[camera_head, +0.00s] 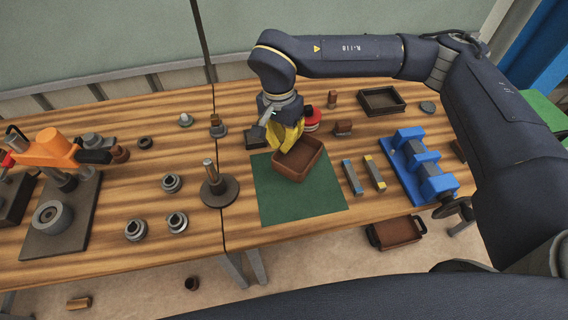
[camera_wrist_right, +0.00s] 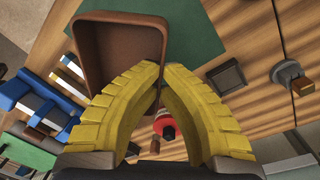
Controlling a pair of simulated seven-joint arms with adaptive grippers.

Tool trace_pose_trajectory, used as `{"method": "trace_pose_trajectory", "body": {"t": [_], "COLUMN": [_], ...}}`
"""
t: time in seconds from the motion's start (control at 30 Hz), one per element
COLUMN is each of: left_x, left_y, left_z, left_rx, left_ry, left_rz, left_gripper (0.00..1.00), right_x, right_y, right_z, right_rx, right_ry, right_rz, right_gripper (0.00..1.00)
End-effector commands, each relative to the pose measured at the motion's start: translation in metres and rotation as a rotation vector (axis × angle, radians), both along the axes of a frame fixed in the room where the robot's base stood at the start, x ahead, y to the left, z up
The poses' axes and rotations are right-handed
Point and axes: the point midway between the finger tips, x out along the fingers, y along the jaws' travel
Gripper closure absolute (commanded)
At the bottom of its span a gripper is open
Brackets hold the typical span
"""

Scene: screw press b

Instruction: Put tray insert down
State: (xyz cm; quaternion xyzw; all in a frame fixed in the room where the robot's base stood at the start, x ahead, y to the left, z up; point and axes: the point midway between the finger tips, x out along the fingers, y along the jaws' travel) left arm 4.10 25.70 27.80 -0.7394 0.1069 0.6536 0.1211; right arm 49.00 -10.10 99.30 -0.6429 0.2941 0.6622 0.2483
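The tray insert (camera_head: 298,160) is a shallow brown open box over the green mat (camera_head: 290,205). It also shows in the right wrist view (camera_wrist_right: 118,45). My right gripper (camera_head: 284,146), with yellow fingers, is at the insert's far left edge. In the right wrist view the fingertips (camera_wrist_right: 161,70) close around one wall of the insert near a corner. The insert looks tilted; I cannot tell whether its lower edge touches the mat. My left gripper is not in view.
A blue vise (camera_head: 420,165) and two small bars (camera_head: 363,174) stand right of the mat. A round base with a post (camera_head: 218,190) stands left. The mat's front part is clear.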

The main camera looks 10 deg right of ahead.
Motion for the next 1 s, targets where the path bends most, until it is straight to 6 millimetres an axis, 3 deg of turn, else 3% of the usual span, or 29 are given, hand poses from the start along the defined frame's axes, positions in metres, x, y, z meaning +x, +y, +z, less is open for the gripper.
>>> {"method": "trace_pose_trajectory", "body": {"t": [0.1,0.23,0.57,0.9,1.0], "left_x": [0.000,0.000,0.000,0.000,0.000], "left_y": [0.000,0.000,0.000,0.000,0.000], "left_z": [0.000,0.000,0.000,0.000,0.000], "left_rx": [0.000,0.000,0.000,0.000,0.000], "left_ry": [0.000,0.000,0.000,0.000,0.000], "left_rz": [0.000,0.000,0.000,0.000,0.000], "left_gripper": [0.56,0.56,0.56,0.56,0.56], "right_x": [-0.001,-0.001,0.000,-0.001,0.000], "right_y": [0.000,0.000,0.000,0.000,0.000], "right_z": [-0.024,-0.042,-0.058,-0.092,-0.093], "right_rx": [0.001,0.001,0.000,0.000,0.000], "right_ry": [0.005,0.002,0.000,0.003,0.000], "right_rz": [-0.002,-0.002,-0.001,-0.001,0.000], "right_gripper": [1.00,1.00,1.00,1.00,1.00]}}
